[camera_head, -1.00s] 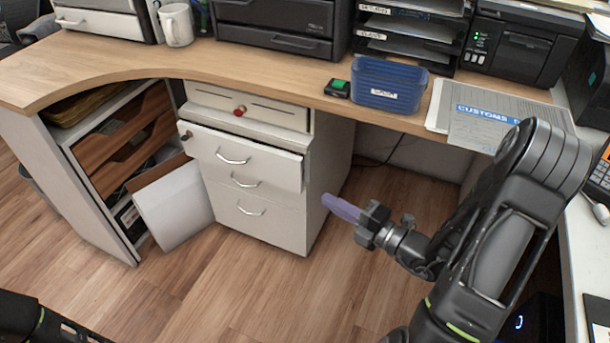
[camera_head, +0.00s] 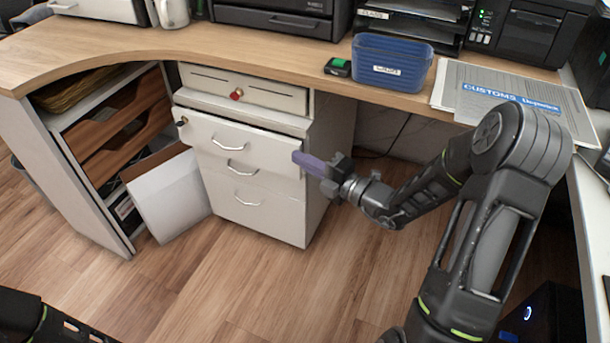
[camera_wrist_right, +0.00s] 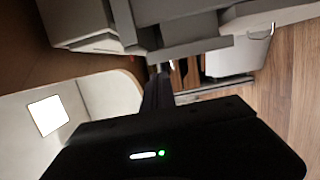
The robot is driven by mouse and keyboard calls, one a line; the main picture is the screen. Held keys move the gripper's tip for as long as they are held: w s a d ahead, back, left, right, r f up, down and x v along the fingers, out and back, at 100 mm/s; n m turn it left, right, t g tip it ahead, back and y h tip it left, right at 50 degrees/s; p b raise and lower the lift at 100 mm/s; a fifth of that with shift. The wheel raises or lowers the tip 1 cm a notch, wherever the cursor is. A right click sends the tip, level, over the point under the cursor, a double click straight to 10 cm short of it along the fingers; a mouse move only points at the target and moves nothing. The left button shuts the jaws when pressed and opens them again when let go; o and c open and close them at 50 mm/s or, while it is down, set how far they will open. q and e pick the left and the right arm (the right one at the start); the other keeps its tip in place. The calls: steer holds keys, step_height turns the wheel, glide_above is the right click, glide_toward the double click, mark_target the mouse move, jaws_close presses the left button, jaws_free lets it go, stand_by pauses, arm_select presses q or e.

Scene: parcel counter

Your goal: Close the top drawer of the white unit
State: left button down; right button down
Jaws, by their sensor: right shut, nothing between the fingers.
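The white drawer unit (camera_head: 290,205) stands under the counter. Its top drawer (camera_head: 255,150), with a silver handle, sticks out past the drawer fronts below. A lock with a key shows at the drawer's left end. My right gripper (camera_head: 300,158), with purple fingers, is shut and empty at the right end of the drawer front. I cannot tell whether it touches. In the right wrist view the dark fingers (camera_wrist_right: 157,92) point towards pale drawer surfaces, and a handle shows at upper right. My left gripper is not in view; only part of my left arm shows at lower left.
A panel with a red knob (camera_head: 236,94) is above the drawer. A white open box (camera_head: 168,195) leans left of the unit, beside the open shelf cabinet (camera_head: 85,165). A blue bin (camera_head: 392,62) stands on the counter above. The wooden floor in front is clear.

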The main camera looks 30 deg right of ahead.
steer(key=shift+w+d, duration=0.3)
steer(key=shift+d, duration=0.05)
steer(key=w+d+p, duration=0.1)
steer(key=d, duration=0.1)
steer(key=w+d+p, duration=0.1)
steer(key=shift+w+d+r, duration=0.1)
steer(key=shift+w+d, duration=0.25)
steer(key=shift+w, duration=0.05)
